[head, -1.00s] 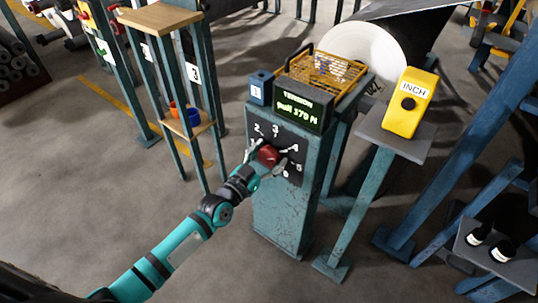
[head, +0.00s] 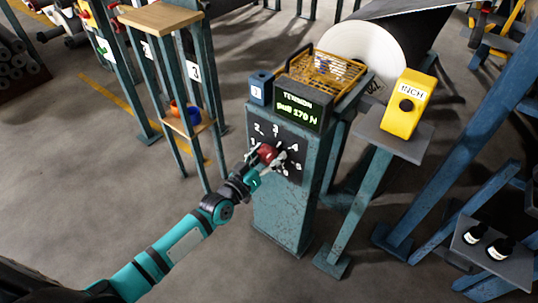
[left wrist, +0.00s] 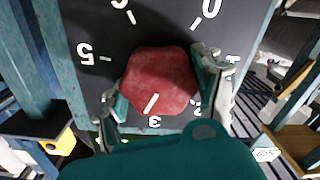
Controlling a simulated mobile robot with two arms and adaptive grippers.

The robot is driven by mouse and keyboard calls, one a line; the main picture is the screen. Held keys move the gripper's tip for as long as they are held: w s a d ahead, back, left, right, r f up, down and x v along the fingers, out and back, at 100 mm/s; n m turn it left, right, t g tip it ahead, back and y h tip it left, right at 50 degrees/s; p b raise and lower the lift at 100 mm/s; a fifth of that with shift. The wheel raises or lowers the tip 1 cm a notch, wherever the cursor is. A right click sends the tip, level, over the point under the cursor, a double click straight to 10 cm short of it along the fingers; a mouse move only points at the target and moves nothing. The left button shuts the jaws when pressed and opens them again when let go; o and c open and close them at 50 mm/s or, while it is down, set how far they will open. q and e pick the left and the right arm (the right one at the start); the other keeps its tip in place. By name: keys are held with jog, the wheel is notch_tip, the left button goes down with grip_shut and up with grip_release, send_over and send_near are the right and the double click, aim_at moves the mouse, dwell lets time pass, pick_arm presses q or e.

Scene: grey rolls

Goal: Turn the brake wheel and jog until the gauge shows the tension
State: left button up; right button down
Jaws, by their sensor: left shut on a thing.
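The red brake wheel (head: 267,153) sits on a dark numbered dial on the front of a teal post. My left gripper (head: 266,158) is shut on it, with one finger on each side. In the left wrist view the wheel (left wrist: 160,78) has a white mark pointing close to the 3, and the gripper (left wrist: 163,88) spans it. The tension gauge (head: 298,103) above shows green text, seemingly "pull 170 N"; the first digit is hard to read. The yellow INCH jog box (head: 409,104) with a black button stands on a pedestal to the right. My right gripper is not in view.
A yellow wire basket (head: 322,72) and a small blue box (head: 261,88) sit by the gauge. A large pale roll (head: 372,52) is behind. A wooden-shelved stand (head: 160,17) is to the left.

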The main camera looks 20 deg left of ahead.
pick_arm(q)
jog(key=o, duration=1.2)
jog(key=shift+c, duration=0.2)
jog(key=v, duration=1.2)
jog(key=shift+f, duration=0.1)
